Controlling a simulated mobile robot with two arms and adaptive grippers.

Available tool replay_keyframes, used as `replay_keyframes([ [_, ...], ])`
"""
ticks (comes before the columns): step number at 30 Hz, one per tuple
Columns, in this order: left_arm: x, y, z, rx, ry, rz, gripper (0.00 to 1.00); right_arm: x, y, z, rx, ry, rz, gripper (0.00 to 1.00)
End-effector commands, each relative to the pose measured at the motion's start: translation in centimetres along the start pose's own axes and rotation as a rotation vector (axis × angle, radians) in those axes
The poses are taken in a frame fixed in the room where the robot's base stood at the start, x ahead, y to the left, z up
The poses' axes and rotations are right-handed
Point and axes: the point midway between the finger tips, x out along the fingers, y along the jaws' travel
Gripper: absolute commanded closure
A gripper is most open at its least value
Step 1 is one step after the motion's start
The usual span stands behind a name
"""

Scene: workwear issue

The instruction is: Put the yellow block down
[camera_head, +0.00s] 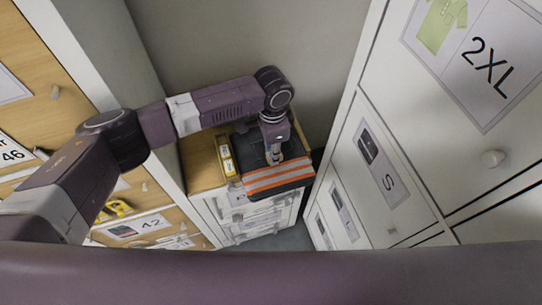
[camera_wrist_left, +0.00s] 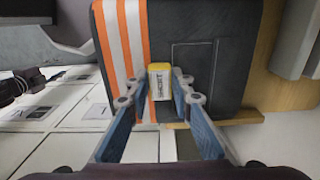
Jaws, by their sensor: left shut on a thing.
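My left gripper (camera_head: 275,155) is over a folded dark garment (camera_head: 252,147) with orange and white stripes. In the left wrist view the left gripper (camera_wrist_left: 160,88) is shut on a small yellow block (camera_wrist_left: 160,68) with a white, printed label. The block is between the fingertips, in front of the garment (camera_wrist_left: 198,42) near its striped band. I cannot tell whether the block touches the cloth. In the head view the gripper mostly hides the block.
The garment lies on a low cabinet with a wooden top (camera_head: 199,164). A yellow item with a pale label (camera_head: 226,155) lies beside it on the left. White drawers marked S and 2XL (camera_head: 381,168) stand close on the right, wooden drawers (camera_head: 150,196) on the left.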

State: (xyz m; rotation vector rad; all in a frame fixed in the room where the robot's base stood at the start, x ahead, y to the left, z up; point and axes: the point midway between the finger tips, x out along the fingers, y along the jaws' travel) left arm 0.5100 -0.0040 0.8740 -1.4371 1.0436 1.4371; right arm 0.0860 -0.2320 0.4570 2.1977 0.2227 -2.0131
Motion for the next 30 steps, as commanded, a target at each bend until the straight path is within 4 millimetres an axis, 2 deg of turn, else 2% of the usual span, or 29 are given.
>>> replay_keyframes([
  [1, 0.58, 0.0, -0.09, 0.001, 0.001, -0.001, 0.99, 0.65, 0.02, -0.09, 0.0, 0.002, 0.0, 0.66],
  [9, 0.36, 0.04, -0.09, 0.001, 0.001, -0.001, 0.99, 0.4, 0.11, -0.57, 0.0, 0.009, 0.001, 0.66],
  [14, 0.88, 0.06, -0.07, 0.001, 0.001, 0.0, 0.99, 0.52, 0.22, -0.51, -0.001, 0.008, 0.003, 0.66],
  [15, 0.79, 0.03, -0.07, 0.001, 0.001, -0.001, 0.75, 0.47, 0.27, -0.5, -0.001, 0.008, 0.003, 0.66],
  [18, 0.79, 0.03, -0.06, 0.001, 0.001, -0.001, 0.64, 0.47, 0.38, -0.46, -0.002, 0.007, 0.004, 0.66],
  [30, 0.38, -0.01, -0.07, 0.001, 0.001, -0.002, 0.62, 0.36, 0.51, -0.3, -0.003, 0.005, 0.006, 0.66],
])
